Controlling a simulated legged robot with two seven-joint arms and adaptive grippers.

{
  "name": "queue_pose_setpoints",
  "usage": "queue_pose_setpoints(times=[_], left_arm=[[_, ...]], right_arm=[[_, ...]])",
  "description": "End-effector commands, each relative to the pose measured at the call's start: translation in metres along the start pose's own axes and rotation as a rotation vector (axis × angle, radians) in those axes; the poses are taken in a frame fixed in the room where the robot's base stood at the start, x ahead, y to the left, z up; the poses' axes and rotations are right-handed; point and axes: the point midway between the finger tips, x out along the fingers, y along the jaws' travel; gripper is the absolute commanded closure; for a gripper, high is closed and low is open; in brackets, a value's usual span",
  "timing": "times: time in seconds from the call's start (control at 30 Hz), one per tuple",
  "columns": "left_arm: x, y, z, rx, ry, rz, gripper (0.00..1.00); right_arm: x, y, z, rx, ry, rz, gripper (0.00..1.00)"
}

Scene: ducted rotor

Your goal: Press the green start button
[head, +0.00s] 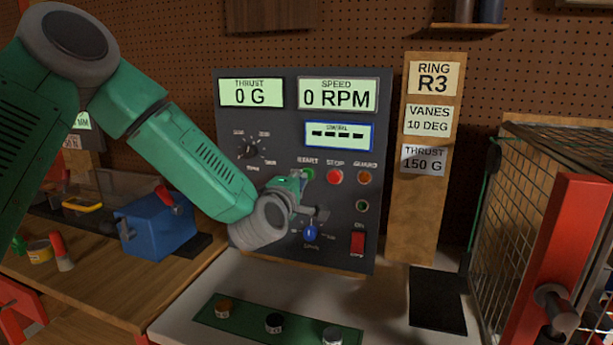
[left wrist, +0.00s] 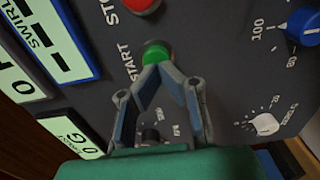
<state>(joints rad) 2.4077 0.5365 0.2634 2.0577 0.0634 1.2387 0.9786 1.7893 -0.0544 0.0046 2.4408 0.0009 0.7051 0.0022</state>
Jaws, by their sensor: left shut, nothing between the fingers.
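The green start button (left wrist: 156,54) sits on the dark control panel under the START label in the left wrist view. In the head view only part of the green button (head: 309,174) shows beside my gripper. My left gripper (left wrist: 158,68) is shut and empty. Its fingertips are at the lower edge of the green button in the left wrist view; I cannot tell if they touch it. In the head view my left gripper (head: 300,182) is in front of the panel (head: 290,125). The displays read 0 G and 0 RPM. My right gripper is not in view.
The red stop button (head: 335,176) is just right of the green one. A blue knob (head: 310,232) and a red switch (head: 357,242) are lower on the panel. A wire cage with a red post (head: 565,250) stands at right. A green tray (head: 230,318) lies in front.

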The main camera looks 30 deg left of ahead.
Motion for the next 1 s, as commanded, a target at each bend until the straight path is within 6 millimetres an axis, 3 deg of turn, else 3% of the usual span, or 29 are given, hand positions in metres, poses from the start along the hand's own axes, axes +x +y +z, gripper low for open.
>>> queue_pose_setpoints(times=[1.0], left_arm=[[0.0071,-0.0001,0.0011,0.001,-0.001,0.000,1.00]], right_arm=[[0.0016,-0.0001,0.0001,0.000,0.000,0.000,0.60]])
